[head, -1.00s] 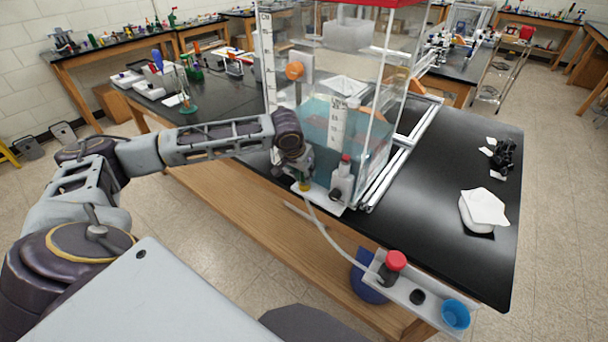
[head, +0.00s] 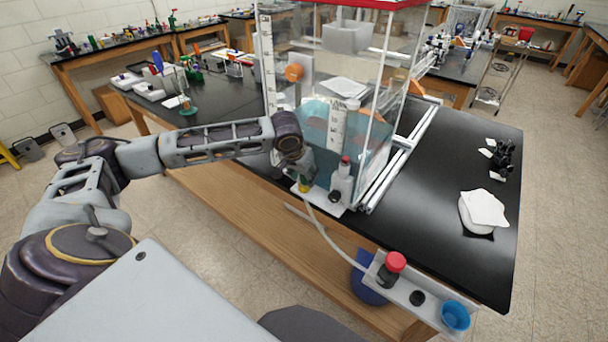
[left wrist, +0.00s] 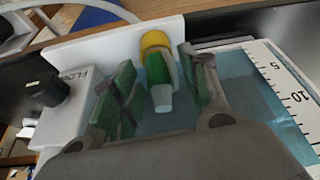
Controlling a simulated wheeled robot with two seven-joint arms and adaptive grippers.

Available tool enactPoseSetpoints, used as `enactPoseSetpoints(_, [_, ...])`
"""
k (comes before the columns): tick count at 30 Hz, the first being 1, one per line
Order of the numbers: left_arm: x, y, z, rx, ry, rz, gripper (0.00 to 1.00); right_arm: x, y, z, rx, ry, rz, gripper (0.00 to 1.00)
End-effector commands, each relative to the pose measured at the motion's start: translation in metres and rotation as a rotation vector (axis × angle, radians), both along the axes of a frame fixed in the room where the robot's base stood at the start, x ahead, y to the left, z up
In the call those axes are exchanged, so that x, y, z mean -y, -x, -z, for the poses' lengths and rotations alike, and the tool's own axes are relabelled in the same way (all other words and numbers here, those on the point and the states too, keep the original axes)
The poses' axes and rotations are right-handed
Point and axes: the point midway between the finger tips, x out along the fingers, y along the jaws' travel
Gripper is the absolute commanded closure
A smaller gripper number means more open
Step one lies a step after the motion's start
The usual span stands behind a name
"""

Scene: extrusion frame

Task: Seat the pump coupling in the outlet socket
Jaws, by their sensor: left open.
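A coupling with a yellow ring, green body and pale tip shows in the left wrist view (left wrist: 157,65). In the head view its yellow part (head: 304,186) is small, beside the tank's near corner, with a pale hose (head: 335,238) running from there to the lower right. My left gripper (left wrist: 160,95) has its green-padded fingers apart on either side of the coupling, nearer on the right. In the head view the left gripper (head: 303,170) is low at the tank's front. The outlet socket is not clearly visible; I cannot tell whether the coupling is seated. My right gripper is out of view.
The clear water tank (head: 372,160) stands close behind the gripper. A white housing with a black knob (left wrist: 48,90) is at left in the wrist view. A bracket (head: 408,290) with a red-capped fitting sits at the table's front edge.

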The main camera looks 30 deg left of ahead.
Motion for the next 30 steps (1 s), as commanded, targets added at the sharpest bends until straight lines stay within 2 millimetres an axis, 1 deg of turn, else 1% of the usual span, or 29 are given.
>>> enactPoseSetpoints(5, [0.0, 0.0, -0.003, 0.001, 0.0, 0.0, 0.56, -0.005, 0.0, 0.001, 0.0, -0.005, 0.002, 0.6])
enactPoseSetpoints(11, [0.0, 0.007, -0.02, 0.001, -0.001, 0.0, 0.56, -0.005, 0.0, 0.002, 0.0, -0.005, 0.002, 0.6])
enactPoseSetpoints(24, [0.001, 0.031, -0.079, 0.003, -0.001, 0.001, 0.56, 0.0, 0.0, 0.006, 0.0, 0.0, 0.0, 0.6])
enactPoseSetpoints(30, [0.001, 0.041, -0.102, 0.002, 0.0, 0.0, 0.56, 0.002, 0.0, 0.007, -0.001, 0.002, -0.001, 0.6])
